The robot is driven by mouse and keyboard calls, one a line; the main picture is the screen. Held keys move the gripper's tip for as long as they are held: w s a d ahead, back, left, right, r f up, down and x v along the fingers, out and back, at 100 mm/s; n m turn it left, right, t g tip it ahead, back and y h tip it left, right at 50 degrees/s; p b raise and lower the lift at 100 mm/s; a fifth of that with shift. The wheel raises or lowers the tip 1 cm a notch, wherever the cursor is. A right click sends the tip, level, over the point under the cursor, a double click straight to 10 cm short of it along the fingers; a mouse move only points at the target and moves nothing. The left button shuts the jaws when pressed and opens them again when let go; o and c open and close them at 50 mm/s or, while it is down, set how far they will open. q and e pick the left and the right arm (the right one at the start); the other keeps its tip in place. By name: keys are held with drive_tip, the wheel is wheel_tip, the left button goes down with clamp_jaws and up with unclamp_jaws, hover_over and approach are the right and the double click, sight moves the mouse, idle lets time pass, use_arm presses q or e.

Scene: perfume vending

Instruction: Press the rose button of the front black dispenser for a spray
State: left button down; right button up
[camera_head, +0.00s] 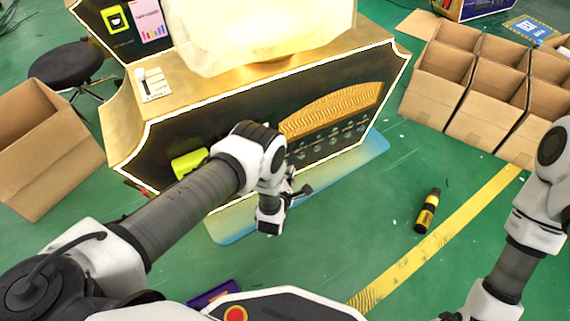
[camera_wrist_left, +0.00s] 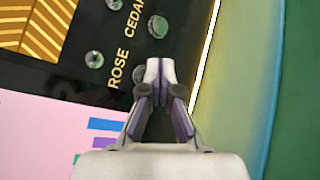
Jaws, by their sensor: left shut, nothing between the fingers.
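The front black dispenser (camera_head: 225,125) has white-lit edges, a gold panel and rows of small round buttons. My left gripper (camera_head: 302,190) is shut and empty, in front of its lower right face. In the left wrist view, the shut fingertips (camera_wrist_left: 160,70) lie just right of the ROSE label (camera_wrist_left: 118,68). Another round button (camera_wrist_left: 94,59) lies on the label's other side. Whether the fingertips touch the panel, I cannot tell. My right arm shows at the right edge, its gripper out of frame.
Open cardboard boxes stand at the right (camera_head: 440,85) and left (camera_head: 45,150). A stool (camera_head: 65,64) is at the upper left. A blue-edged base (camera_head: 232,229) lies under the dispenser.

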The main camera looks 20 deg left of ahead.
use_arm(q)
drive_tip(key=shift+w+a, duration=0.25)
drive_tip(key=shift+a, duration=0.05)
drive_tip(key=shift+w+a, duration=0.3)
drive_tip(key=shift+a, duration=0.05)
idle(0.7)
drive_tip(key=shift+s+d+p, duration=0.3)
drive_tip(key=shift+s+d, duration=0.3)
drive_tip(key=shift+d, duration=0.1)
drive_tip(key=s+d+p, duration=0.2)
drive_tip(key=s+d, duration=0.1)
drive_tip(key=shift+s+d, duration=0.1)
drive_tip(key=shift+d, duration=0.3)
idle(0.9)
